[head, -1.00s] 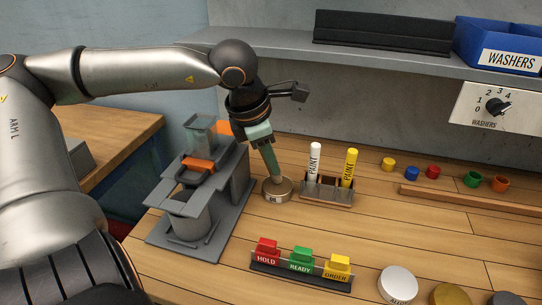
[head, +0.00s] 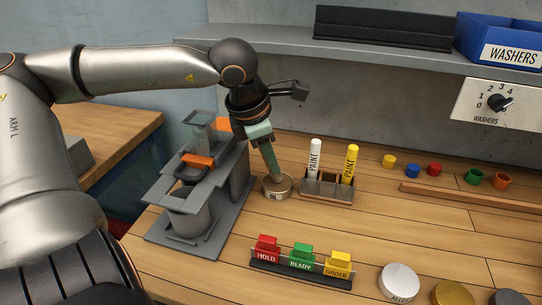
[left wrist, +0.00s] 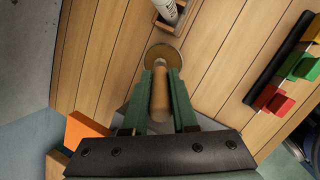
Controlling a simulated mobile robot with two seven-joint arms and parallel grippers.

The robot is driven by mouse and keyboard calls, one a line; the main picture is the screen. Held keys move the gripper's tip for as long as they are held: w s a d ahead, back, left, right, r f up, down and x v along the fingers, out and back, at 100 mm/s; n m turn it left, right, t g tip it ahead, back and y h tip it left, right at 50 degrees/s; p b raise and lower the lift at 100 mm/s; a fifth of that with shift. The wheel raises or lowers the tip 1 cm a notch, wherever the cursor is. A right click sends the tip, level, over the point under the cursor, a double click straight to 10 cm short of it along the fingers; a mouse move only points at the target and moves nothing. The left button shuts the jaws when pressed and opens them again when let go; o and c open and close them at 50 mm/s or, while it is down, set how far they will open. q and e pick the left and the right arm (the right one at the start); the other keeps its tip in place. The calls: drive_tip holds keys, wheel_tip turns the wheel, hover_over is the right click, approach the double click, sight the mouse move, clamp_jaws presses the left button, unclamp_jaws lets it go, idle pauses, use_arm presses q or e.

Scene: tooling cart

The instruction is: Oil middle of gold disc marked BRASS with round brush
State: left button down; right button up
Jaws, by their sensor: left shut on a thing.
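My left gripper (head: 270,160) points down over a small round tin (head: 277,190) with a label too small to read. In the left wrist view my gripper (left wrist: 160,88) is shut on a round wooden handle (left wrist: 160,98), which I take to be the round brush. Its lower end is over or in the tin (left wrist: 163,54); the bristles are hidden. The gold disc (head: 453,295) lies at the bottom edge of the head view, partly cut off, with no readable marking. My right gripper is not in view.
A silver disc (head: 399,282) and a grey disc (head: 510,298) flank the gold disc. A rack (head: 327,187) with white and yellow paint markers stands right of the tin. A grey fixture (head: 195,210) stands left. A sign holder (head: 300,268) sits in front.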

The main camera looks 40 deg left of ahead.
use_arm(q)
drive_tip(key=shift+f, duration=0.25)
idle(0.5)
drive_tip(key=shift+f+b, duration=0.15)
drive_tip(key=shift+b, duration=0.45)
idle(0.6)
drive_tip(key=shift+s, duration=0.1)
idle(0.4)
drive_tip(key=shift+r+p, duration=0.45)
drive_tip(key=shift+r, duration=0.15)
drive_tip(key=shift+r+p, duration=1.1)
drive_tip(key=shift+r, duration=0.7)
drive_tip(key=shift+r+p, duration=0.7)
drive_tip(key=shift+r, duration=0.5)
